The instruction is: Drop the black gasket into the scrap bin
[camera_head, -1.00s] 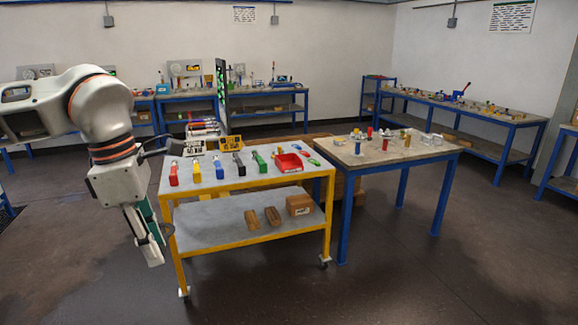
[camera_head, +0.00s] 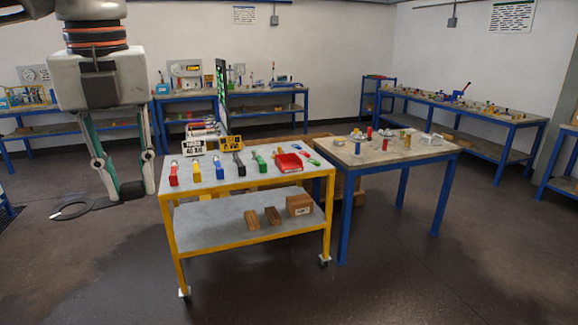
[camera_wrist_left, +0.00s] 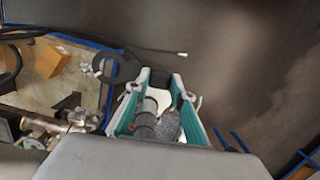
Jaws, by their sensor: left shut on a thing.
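The black gasket (camera_head: 104,202) is a thin, flat ring with a tab and a dark block at its right end. My left gripper (camera_head: 131,190) is shut on that dark block. It points down at the left of the head view, with the ring reaching out to the left, in the air over the floor. In the left wrist view, the gasket ring (camera_wrist_left: 97,68) shows to the left of the gripper tips (camera_wrist_left: 160,80), with the dark block between them. My right gripper is not in view. I cannot identify a scrap bin in either view.
A yellow cart (camera_head: 248,236) stands right of the gripper, with coloured tools and a red tray (camera_head: 288,162) on top. A workbench (camera_head: 382,157) with small parts is beside it. In the wrist view, a bench with a cardboard box (camera_wrist_left: 50,60) lies at left. Front floor is clear.

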